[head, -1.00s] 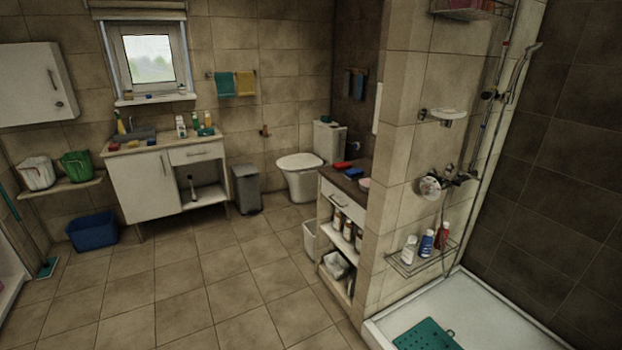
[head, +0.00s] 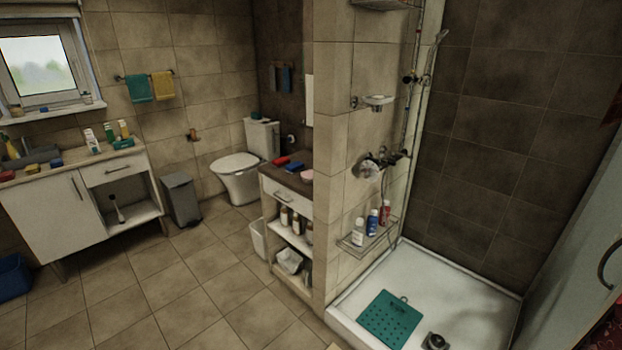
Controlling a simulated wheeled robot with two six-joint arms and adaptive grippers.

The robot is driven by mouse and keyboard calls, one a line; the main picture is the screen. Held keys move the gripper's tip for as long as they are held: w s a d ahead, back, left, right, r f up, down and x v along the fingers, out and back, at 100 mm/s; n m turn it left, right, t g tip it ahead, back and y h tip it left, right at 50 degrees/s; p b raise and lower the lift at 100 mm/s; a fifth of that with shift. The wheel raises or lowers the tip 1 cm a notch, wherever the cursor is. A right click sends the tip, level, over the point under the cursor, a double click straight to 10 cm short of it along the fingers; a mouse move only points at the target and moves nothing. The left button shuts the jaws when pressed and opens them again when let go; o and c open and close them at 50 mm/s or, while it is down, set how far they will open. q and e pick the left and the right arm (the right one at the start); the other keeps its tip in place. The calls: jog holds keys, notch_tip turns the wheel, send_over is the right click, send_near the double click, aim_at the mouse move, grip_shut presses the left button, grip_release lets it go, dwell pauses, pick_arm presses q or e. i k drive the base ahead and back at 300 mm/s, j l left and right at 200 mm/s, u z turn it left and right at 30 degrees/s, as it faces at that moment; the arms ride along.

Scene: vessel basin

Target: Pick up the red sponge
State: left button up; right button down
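A small flat red block (head: 281,160), which looks like a red sponge, lies on the dark top of the small cabinet (head: 287,179) beside the shower wall. A blue block (head: 295,166) and a pink item (head: 307,174) lie close to it. Another small red block (head: 7,176) lies on the washbasin counter at the left edge. I cannot tell for sure which of the two red blocks is the sponge. Neither of my grippers is in view.
The washbasin cabinet (head: 62,215) stands at left, then a grey bin (head: 181,199) and the toilet (head: 237,178). A wall end (head: 335,215) separates the small cabinet from the shower tray (head: 465,290), which holds a green mat (head: 388,319). The tiled floor (head: 190,290) is open.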

aim_at(281, 162)
jog(key=i+j+z, duration=0.2)
jog(key=i, duration=0.45)
jog(key=i+j+z, duration=0.2)
jog(key=i+j, duration=0.25)
jog(key=i, duration=0.15)
jog(key=i+j+z, duration=0.2)
jog(key=i+j, duration=0.25)
jog(key=i, duration=0.15)
